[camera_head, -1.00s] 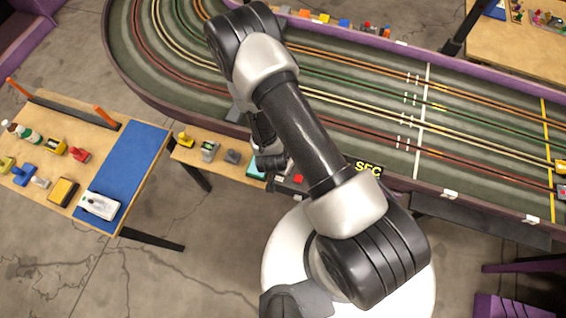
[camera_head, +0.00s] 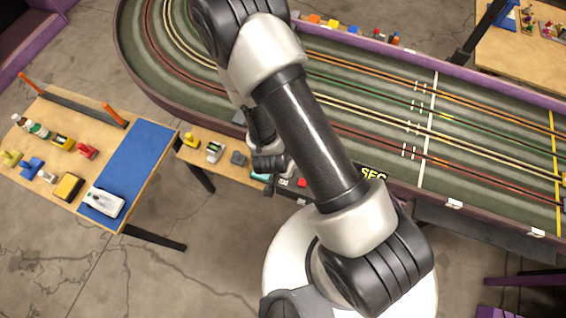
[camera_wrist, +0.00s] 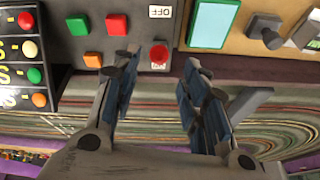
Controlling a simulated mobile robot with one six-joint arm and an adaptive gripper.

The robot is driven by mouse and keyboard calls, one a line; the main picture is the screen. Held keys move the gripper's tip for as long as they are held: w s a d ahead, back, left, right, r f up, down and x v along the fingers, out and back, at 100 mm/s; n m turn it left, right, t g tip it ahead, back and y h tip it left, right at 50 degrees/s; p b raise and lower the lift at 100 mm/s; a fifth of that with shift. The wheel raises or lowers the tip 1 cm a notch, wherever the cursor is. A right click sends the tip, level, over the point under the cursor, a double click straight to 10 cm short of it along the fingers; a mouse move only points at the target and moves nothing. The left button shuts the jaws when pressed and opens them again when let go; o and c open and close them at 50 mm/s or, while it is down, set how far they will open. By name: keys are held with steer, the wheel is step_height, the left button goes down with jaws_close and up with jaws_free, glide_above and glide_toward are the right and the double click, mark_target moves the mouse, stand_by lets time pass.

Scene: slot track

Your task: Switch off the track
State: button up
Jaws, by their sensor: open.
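In the wrist view a dark control box (camera_wrist: 62,48) carries a round red button (camera_wrist: 159,54) beside a white label that seems to read OFF (camera_wrist: 160,12). Square green (camera_wrist: 78,26), red (camera_wrist: 117,24) and orange (camera_wrist: 93,60) buttons sit to its left. My gripper (camera_wrist: 161,72) is open and empty, with one finger on each side below the round red button; contact cannot be told. In the head view the box (camera_head: 290,188) is partly hidden by my arm, and my gripper (camera_head: 270,178) is just left of it. The track (camera_head: 470,165) lies behind.
A teal-screened item (camera_wrist: 213,22) and a grey joystick-like piece (camera_wrist: 265,30) stand right of the box. A left table (camera_head: 40,115) holds small items, a blue mat (camera_head: 135,160) and a white device (camera_head: 103,202). A SEC display (camera_head: 373,173) sits at the track edge.

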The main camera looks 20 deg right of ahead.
steer(key=v, duration=0.4)
stand_by(0.5)
steer(key=w+a+r+n+y+b, duration=0.2)
steer(key=r, duration=0.7)
steer(key=w+a+r+n+y+b, duration=0.1)
steer(key=a+r+n+y+b, duration=0.15)
steer(key=r, duration=0.65)
steer(key=s+d+r+n+h+b, duration=0.1)
steer(key=s+d+r+n+b, duration=0.1)
steer(key=s+d+r, duration=0.2)
steer(key=s+d+r+n+t+h+b, duration=0.1)
steer(key=s+d+r+n+b, duration=0.1)
steer(key=s+d+r, duration=0.3)
steer(key=s+r+n, duration=0.1)
steer(key=s, duration=0.3)
steer(key=shift+s+r+b, duration=0.3)
steer(key=shift+s+r, duration=0.05)
